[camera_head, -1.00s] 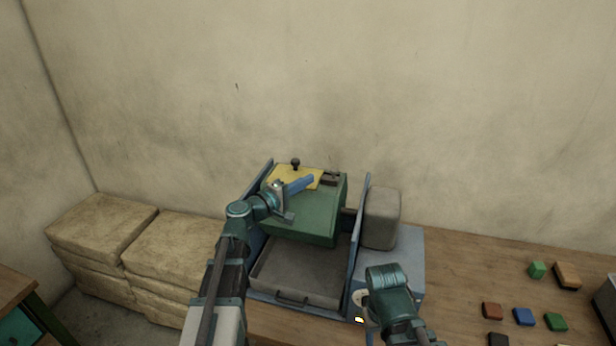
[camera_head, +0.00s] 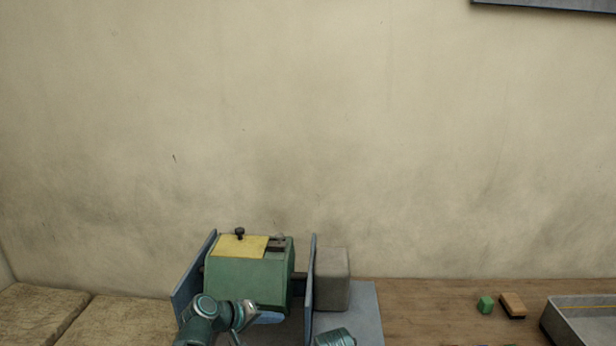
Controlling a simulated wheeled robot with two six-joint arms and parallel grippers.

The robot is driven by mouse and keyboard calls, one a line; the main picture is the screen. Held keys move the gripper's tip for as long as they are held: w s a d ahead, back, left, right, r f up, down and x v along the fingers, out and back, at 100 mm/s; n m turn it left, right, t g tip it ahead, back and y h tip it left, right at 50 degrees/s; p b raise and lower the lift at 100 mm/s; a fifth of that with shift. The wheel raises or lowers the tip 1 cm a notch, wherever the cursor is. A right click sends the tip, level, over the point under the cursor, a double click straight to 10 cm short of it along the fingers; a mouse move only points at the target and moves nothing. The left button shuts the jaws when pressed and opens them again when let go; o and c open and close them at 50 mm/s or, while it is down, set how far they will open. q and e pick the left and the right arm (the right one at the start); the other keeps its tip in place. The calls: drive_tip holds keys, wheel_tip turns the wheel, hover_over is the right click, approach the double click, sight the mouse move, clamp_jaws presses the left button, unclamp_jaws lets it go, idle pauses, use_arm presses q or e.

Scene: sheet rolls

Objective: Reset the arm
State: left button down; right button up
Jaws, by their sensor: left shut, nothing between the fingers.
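My left gripper (camera_head: 262,317) is low in the head view, in front of the green machine housing (camera_head: 245,280). It is shut and empty, and its lower part is partly hidden by my teal wrist. The housing has a yellow plate (camera_head: 240,246) with a dark knob on top and stands between two blue side panels. The gripper lies in front of the housing's lower front; I cannot tell if they touch. Only a teal piece of my right arm shows at the bottom edge; its gripper is out of view.
A grey block (camera_head: 335,279) stands right of the machine. On the wooden table (camera_head: 420,308) lie a green block (camera_head: 485,305), an orange-brown block (camera_head: 512,305) and a grey tray (camera_head: 570,301). Stacked sacks (camera_head: 35,312) are at left. The table between machine and blocks is clear.

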use_arm(q)
drive_tip(key=s+a+f+m+g+y, duration=0.25)
drive_tip(key=s+f+y, duration=0.2)
drive_tip(key=s, duration=0.25)
drive_tip(key=s+a+f+m+g+y, duration=0.2)
drive_tip(key=s+a+f+g+y, duration=0.25)
drive_tip(key=s, duration=0.25)
drive_tip(key=s+d+f+m+b, duration=0.1)
drive_tip(key=s+d+f+b, duration=0.1)
drive_tip(key=d, duration=0.3)
drive_tip(key=s+d+f+m+b, duration=0.2)
drive_tip(key=s+d+f+b, duration=0.1)
drive_tip(key=d, duration=0.3)
drive_tip(key=shift+d+f+b, duration=0.3)
drive_tip(key=shift+f+b, duration=0.05)
use_arm(e)
wheel_tip(320, 180, down, 6)
drive_tip(key=shift+r, duration=0.15)
use_arm(q)
drive_tip(key=shift+m+y, duration=0.25)
drive_tip(key=shift+y, duration=0.05)
